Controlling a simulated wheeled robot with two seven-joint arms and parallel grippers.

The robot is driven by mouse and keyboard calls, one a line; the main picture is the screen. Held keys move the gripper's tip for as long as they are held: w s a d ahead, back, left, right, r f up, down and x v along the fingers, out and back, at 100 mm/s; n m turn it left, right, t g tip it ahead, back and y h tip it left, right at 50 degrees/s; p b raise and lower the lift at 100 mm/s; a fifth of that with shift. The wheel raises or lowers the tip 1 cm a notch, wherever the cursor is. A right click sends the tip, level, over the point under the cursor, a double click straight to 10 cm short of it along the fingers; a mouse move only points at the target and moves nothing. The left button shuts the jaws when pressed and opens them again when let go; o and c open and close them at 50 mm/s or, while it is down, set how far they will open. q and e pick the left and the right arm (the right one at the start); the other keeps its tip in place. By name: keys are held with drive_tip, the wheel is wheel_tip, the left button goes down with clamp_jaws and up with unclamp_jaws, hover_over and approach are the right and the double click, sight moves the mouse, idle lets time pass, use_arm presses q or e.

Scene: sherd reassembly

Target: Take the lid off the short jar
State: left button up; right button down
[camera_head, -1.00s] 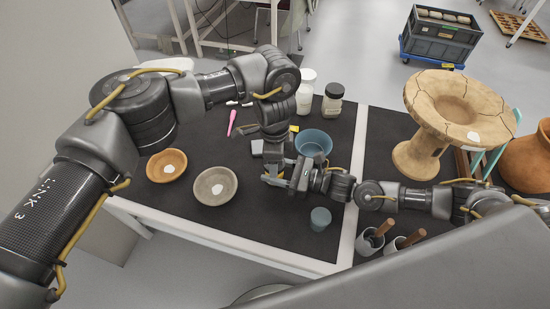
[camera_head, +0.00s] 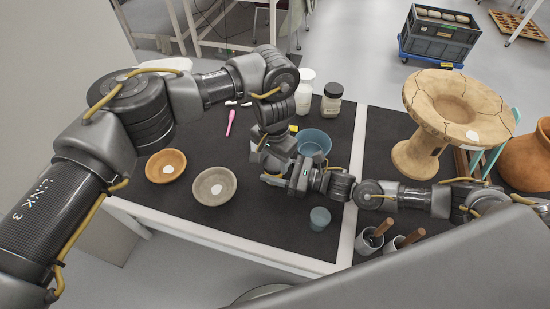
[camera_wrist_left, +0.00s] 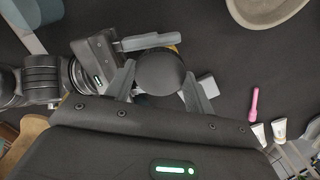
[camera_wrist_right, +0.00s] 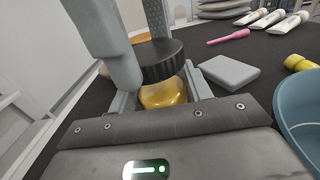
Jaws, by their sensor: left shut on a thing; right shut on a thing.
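The short jar has an amber body (camera_wrist_right: 165,93) and a black ribbed lid (camera_wrist_right: 160,60), both in the right wrist view. My right gripper (camera_wrist_right: 160,98) is shut on the amber body, low down. My left gripper (camera_wrist_left: 160,82) comes from above with its fingers on either side of the lid (camera_wrist_left: 161,71), shut on it. The lid sits at the top of the body; I cannot tell whether there is a gap. In the head view the left gripper (camera_head: 273,165) and right gripper (camera_head: 279,179) meet and hide the jar.
A grey block (camera_wrist_right: 230,72) lies close beside the jar. A blue bowl (camera_head: 314,141), a small blue cup (camera_head: 319,218), a grey bowl (camera_head: 214,186) and an orange bowl (camera_head: 166,166) stand around on the dark mat. A pink tool (camera_head: 230,122) lies behind.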

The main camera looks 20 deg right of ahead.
sight(274, 163)
use_arm(q)
drive_tip(key=shift+r, duration=0.2)
drive_tip(key=shift+r, duration=0.9)
drive_tip(key=shift+r, duration=0.15)
drive_tip(key=shift+r, duration=1.9)
use_arm(e)
drive_tip(key=c, duration=0.6)
unclamp_jaws()
drive_tip(key=shift+o, duration=0.2)
